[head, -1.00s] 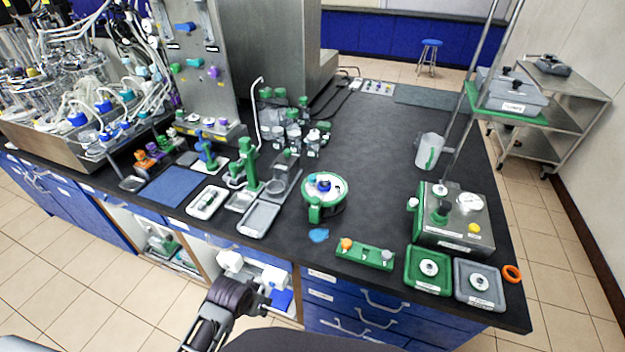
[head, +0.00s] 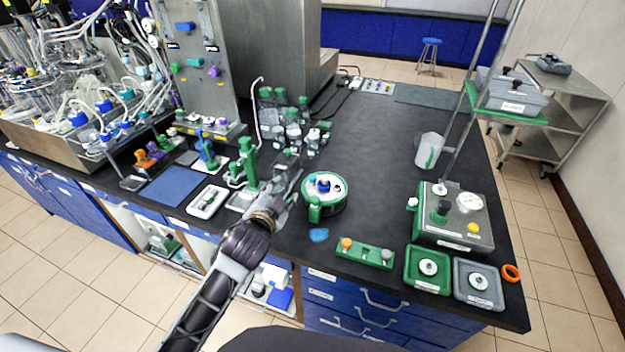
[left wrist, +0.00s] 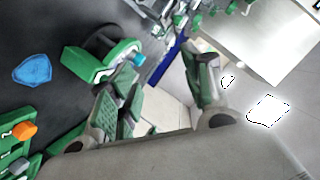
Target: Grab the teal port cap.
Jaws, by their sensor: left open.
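A small teal cap (head: 312,177) shows on the white top of the round green-sided device (head: 314,212), beside a dark blue cap (head: 323,186). In the left wrist view a teal piece (left wrist: 139,60) shows at the end of the device's green part (left wrist: 95,65); I take it to be the port cap. My left gripper (head: 287,193) is over the bench just left of the device. Its two fingers (left wrist: 165,85) are apart and empty in the left wrist view. It does not touch the teal piece. My right gripper is not in view.
A blue patch (head: 319,235) and a green rack (head: 365,256) with orange and grey knobs lie near the front edge. Green fittings (head: 251,170) and a white tray (head: 207,202) stand left of my gripper.

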